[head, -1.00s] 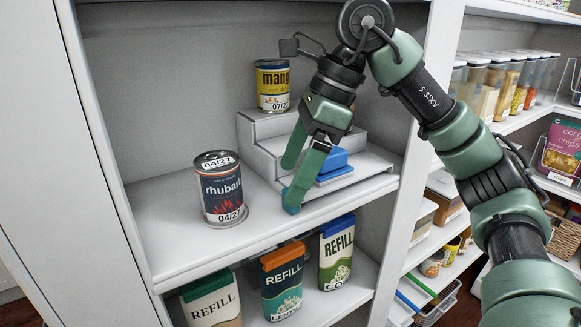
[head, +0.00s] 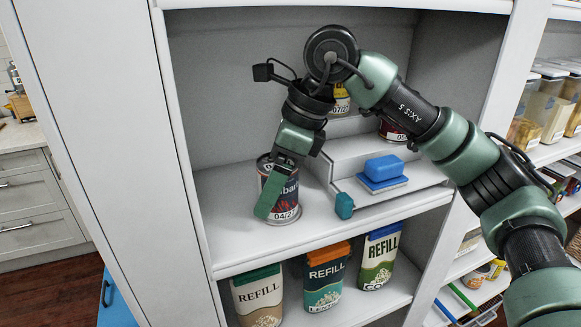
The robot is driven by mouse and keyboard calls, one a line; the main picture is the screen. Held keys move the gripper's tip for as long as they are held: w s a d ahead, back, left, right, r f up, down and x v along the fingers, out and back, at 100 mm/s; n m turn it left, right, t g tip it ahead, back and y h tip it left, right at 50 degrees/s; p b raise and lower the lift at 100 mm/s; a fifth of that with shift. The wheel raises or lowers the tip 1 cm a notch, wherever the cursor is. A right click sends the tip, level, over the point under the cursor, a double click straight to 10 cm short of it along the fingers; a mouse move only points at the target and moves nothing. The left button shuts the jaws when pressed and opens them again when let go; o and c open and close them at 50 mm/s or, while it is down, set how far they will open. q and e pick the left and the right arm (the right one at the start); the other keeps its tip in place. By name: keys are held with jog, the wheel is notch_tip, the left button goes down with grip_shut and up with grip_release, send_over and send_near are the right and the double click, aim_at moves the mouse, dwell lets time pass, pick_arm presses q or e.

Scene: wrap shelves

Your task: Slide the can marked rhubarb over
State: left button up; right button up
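The rhubarb can (head: 289,205), dark with a red pattern and a white date strip, stands upright on the middle shelf, left of the stepped riser. My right gripper (head: 303,209) is open and empty. One finger crosses in front of the can and hides part of its label. I cannot tell whether a finger touches the can. My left gripper is not in view.
The white stepped riser (head: 345,160) holds a blue sponge (head: 384,168), a yellow can (head: 341,100) and a dark red can (head: 392,133), both partly hidden by my arm. Refill packs (head: 326,277) stand on the shelf below. The cabinet's side panel is close on the left.

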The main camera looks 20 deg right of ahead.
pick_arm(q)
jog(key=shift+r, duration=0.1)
pick_arm(e)
jog(key=shift+f, duration=0.5)
jog(key=shift+a, duration=0.1)
jog(key=c, duration=1.9)
jog(key=shift+o, duration=0.2)
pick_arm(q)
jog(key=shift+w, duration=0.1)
